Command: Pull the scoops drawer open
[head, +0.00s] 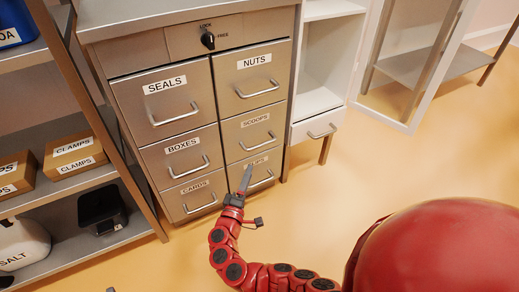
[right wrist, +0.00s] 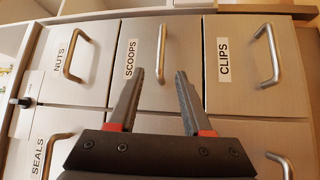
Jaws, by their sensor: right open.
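The scoops drawer (head: 237,136) is in the right column of the grey cabinet, below NUTS and above CLIPS, and looks shut. Its bar handle (head: 258,145) is clear of my fingers. My right gripper (head: 247,178) is open and empty, in front of the CLIPS drawer in the head view and partly hiding its label. In the right wrist view the SCOOPS handle (right wrist: 161,53) stands beyond the fingertips, in line with the gap between the two fingers (right wrist: 160,76). I see no contact with the handle. My left gripper is not in view.
A lock knob (head: 208,40) marked LOCK and FREE sits above the drawers; its setting is unclear. The SEALS, BOXES and CARDS drawers are in the left column. A shelf with CLAMPS boxes (head: 75,154) is at left, a white unit (head: 314,112) at right. The floor at right is free.

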